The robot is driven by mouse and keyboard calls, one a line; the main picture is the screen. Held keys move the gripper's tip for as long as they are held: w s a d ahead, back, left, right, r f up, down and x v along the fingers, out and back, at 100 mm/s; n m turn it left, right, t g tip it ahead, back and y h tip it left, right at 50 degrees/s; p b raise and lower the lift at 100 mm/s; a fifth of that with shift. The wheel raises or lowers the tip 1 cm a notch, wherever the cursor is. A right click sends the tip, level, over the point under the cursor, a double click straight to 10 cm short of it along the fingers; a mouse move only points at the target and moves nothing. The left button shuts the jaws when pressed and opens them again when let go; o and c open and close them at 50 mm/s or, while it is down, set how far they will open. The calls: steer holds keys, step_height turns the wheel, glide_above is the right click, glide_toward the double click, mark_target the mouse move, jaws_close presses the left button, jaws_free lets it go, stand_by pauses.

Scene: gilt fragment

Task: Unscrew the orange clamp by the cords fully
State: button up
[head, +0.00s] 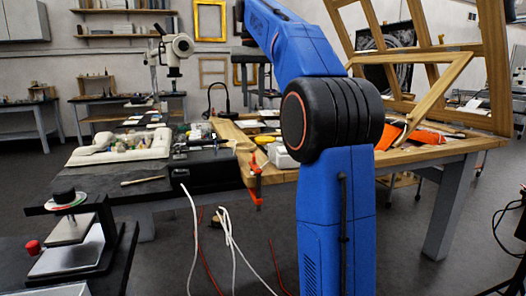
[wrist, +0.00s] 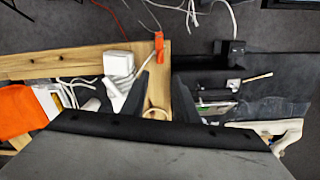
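The orange clamp (head: 256,182) is fixed upright on the table's edge, near the middle of the head view. In the wrist view the orange clamp (wrist: 159,43) is at the wooden edge, seen from above. White cords (head: 229,238) and red cords (head: 207,262) hang below and beside it; white cords (wrist: 190,12) also show in the wrist view. My gripper (wrist: 160,82) has its two dark fingers apart, with nothing visibly held between them. The clamp lies beyond the fingertips, apart from them. I cannot make out the fingers in the head view.
A white box (wrist: 118,62) stands close to the clamp. The wooden table (head: 425,150) carries a wooden frame (head: 425,90) and orange cloth. A dark bench (head: 150,195) holds tools at left. A press-like device (head: 70,225) stands front left. Floor shows under the table.

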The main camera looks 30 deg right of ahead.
glide_toward(254, 154)
steer(key=shift+m, duration=0.4)
step_height(254, 154, down, 8)
steer(key=shift+s+a+f, duration=0.15)
steer(key=shift+f, duration=0.05)
steer(key=shift+c, duration=0.3)
jaws_close()
